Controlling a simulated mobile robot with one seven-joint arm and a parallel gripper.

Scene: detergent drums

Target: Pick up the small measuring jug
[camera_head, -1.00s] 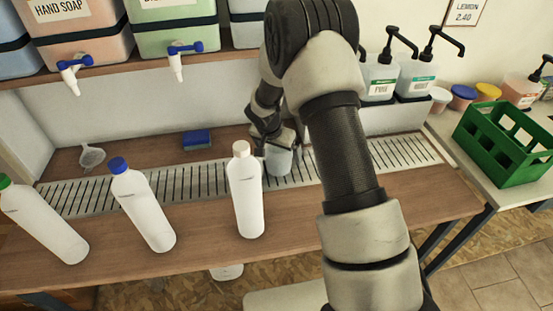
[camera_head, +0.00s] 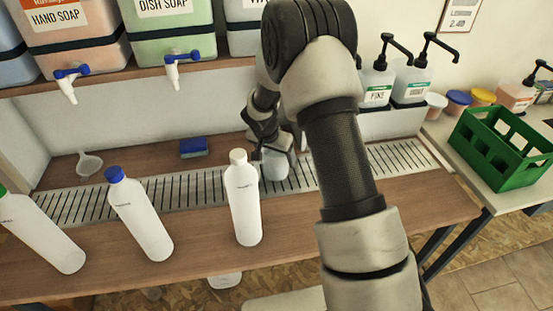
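The small measuring jug (camera_head: 275,166) is a pale, translucent cup standing on the slotted drip tray, just right of the white-capped bottle. My gripper (camera_head: 270,147) is at the jug's upper part, reaching down from behind my arm. Its fingers are small, dark and partly hidden, so I cannot tell whether they are closed on the jug or only around it. My arm covers the area to the right of the jug.
White bottles stand in front, one white-capped (camera_head: 243,200) close to the jug, one blue-capped (camera_head: 140,215). A funnel (camera_head: 89,164) and blue sponge (camera_head: 193,148) lie behind the drip tray (camera_head: 205,190). A green crate (camera_head: 503,148) stands at right.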

